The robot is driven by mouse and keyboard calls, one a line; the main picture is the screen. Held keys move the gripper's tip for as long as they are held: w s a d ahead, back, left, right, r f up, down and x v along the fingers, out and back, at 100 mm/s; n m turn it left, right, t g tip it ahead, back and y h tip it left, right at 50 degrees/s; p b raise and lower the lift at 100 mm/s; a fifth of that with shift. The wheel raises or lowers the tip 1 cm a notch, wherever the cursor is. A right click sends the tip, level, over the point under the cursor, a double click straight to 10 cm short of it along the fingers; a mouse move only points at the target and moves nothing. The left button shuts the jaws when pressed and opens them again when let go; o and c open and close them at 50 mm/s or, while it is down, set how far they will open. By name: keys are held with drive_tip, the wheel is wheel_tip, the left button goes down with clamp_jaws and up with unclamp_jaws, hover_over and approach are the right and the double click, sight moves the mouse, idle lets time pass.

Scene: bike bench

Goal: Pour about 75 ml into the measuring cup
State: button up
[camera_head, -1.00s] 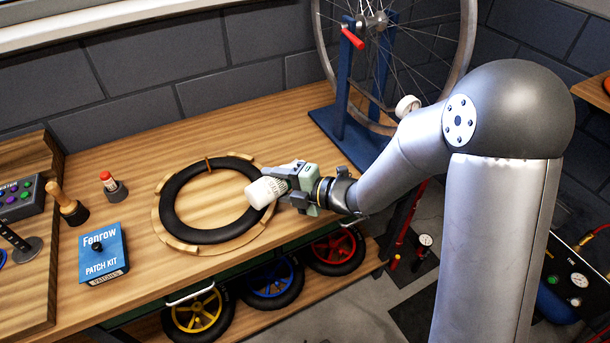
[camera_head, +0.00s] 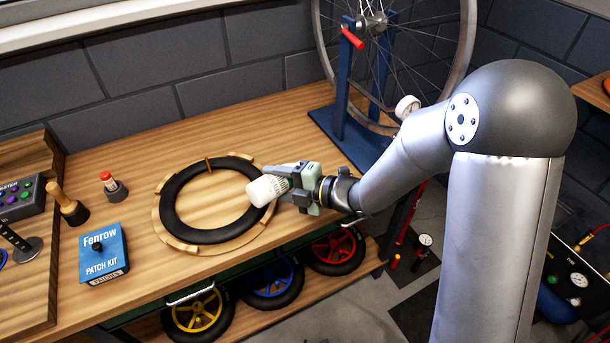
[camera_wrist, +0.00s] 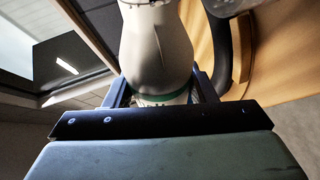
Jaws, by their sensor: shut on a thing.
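A white bottle (camera_head: 267,190) with a dark green band is held by my gripper (camera_head: 289,181) above the front right part of the black tyre ring. The bottle lies almost on its side, its far end to the left and a little low. In the wrist view the bottle (camera_wrist: 157,45) fills the middle between the jaws (camera_wrist: 160,92), which are shut on it. I cannot make out a measuring cup in the head view. A pale rounded thing (camera_wrist: 228,5) is cut off at the wrist view's top edge; I cannot tell what it is.
The black tyre (camera_head: 170,205) lies on a wooden ring on the bench (camera_head: 150,285). A blue patch kit box (camera_head: 103,255), a red-capped container (camera_head: 111,186) and a wooden-handled tool (camera_head: 66,205) stand at left. A wheel stand (camera_head: 345,130) is behind my arm.

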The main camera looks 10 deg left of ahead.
drive_tip(key=shift+w+r+m, duration=0.2)
drive_tip(key=shift+r+m, duration=0.1)
idle(0.9)
drive_tip(key=f+n, duration=0.2)
drive_tip(key=h+b, duration=0.1)
drive_tip(key=shift+s+a+f+n+t, duration=0.25)
drive_tip(key=shift+s+f+n+t, duration=0.05)
drive_tip(key=shift+s+f+n, duration=0.1)
drive_tip(key=shift+a+r+n+h+p, duration=0.15)
drive_tip(key=shift+r+n+h+p, duration=0.15)
drive_tip(key=shift+r, duration=0.05)
drive_tip(key=shift+f+t+b, duration=0.2)
drive_tip(key=shift+t+b, duration=0.1)
drive_tip(key=shift+b, duration=0.05)
drive_tip(key=shift+r+n+h+b, duration=0.15)
drive_tip(key=shift+n+h+b, duration=0.15)
drive_tip(key=shift+n+b, duration=0.5)
drive_tip(key=shift+t+b, duration=0.3)
drive_tip(key=shift+b, duration=0.1)
